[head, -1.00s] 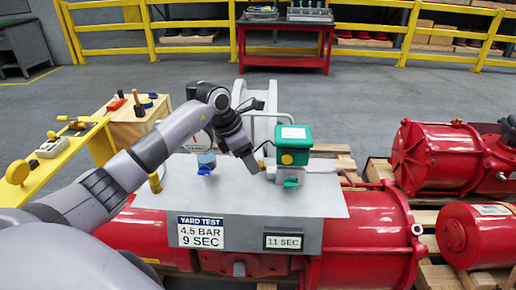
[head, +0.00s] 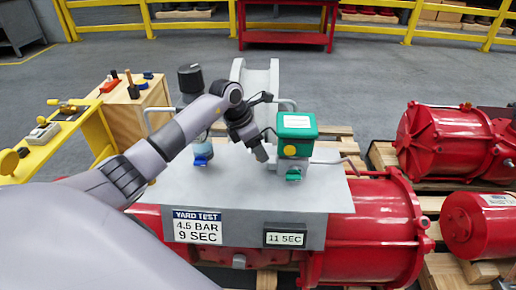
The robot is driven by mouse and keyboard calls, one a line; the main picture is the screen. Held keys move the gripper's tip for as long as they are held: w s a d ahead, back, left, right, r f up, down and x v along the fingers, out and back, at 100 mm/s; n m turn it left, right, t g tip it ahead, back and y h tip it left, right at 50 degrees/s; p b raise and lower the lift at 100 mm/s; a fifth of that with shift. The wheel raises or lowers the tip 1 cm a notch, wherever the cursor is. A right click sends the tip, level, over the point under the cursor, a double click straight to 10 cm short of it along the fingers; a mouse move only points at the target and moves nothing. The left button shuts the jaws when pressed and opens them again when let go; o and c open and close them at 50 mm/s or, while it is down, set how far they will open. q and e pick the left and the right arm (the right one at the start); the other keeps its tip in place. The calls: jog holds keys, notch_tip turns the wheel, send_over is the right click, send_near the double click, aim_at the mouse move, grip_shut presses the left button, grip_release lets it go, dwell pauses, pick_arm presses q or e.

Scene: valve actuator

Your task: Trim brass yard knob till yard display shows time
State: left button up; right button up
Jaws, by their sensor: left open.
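The green-topped box (head: 296,126) stands on the grey plate of the red actuator. A brass-coloured knob (head: 289,151) sits on its front face, with a green lever (head: 294,174) below. The yard display (head: 285,239) on the plate's front reads 11 SEC. The yard test sign (head: 197,227) to its left reads 4.5 BAR, 9 SEC. My left gripper (head: 262,153) is open and empty, pointing down just left of the knob and apart from it. Its fingers show nearly edge-on. My right gripper is out of view.
A filter unit with a blue lever (head: 201,160) stands left of my gripper, partly behind my arm. A yellow bench (head: 40,150) and wooden block (head: 135,108) are at left. Red actuators (head: 440,140) lie at right.

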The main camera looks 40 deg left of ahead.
pick_arm(q)
jog(key=shift+w+d+f, duration=0.1)
jog(key=shift+w+f, duration=0.05)
jog(key=shift+f, duration=0.35)
jog(key=c, duration=1.1)
jog(key=shift+o, duration=0.3)
jog(key=shift+r+n+p, duration=0.15)
jog(key=shift+n+p, duration=0.3)
jog(key=shift+n, duration=0.15)
jog(key=shift+d+n+t+y+p, duration=0.1)
jog(key=shift+n+t+y+p, duration=0.3)
jog(key=shift+n, duration=0.9)
jog(key=shift+n+y, duration=0.3)
